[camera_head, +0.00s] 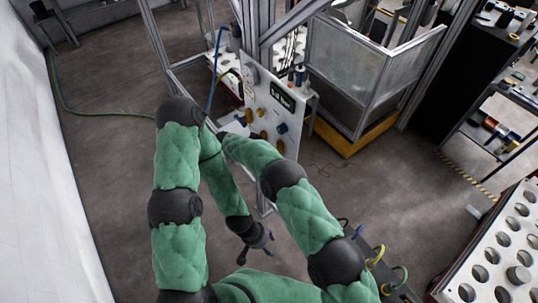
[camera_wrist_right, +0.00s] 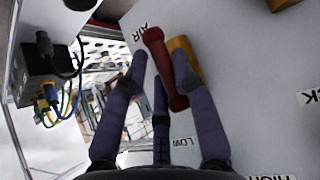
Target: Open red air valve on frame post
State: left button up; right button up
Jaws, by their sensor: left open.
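The red valve handle (camera_wrist_right: 165,68) slants down across the right wrist view, beside the "AIR" label on a pale panel. A yellow part (camera_wrist_right: 186,58) shows behind it. My right gripper (camera_wrist_right: 160,62) is at the handle, its fingers spread with the handle between the fingertips. Whether they touch it I cannot tell. In the head view the control panel (camera_head: 301,121) stands on the frame post, and my right arm hides the red valve and the right gripper. My left gripper (camera_head: 259,245) hangs low, open and empty, away from the panel.
A clear-walled enclosure (camera_head: 345,70) on a yellow base stands right of the panel. A white rack with round holes (camera_head: 510,235) is at the lower right. A dark box with cables (camera_wrist_right: 42,80) is left of the right gripper. The floor at left is mostly clear.

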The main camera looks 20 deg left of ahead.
jog(key=o, duration=0.4)
jog(key=shift+w+r, duration=0.1)
jog(key=shift+r, duration=0.05)
jog(key=shift+c, duration=0.2)
jog(key=shift+a, duration=0.1)
notch_tip(320, 180, up, 10)
jog(key=shift+f, duration=0.1)
dwell(0.4)
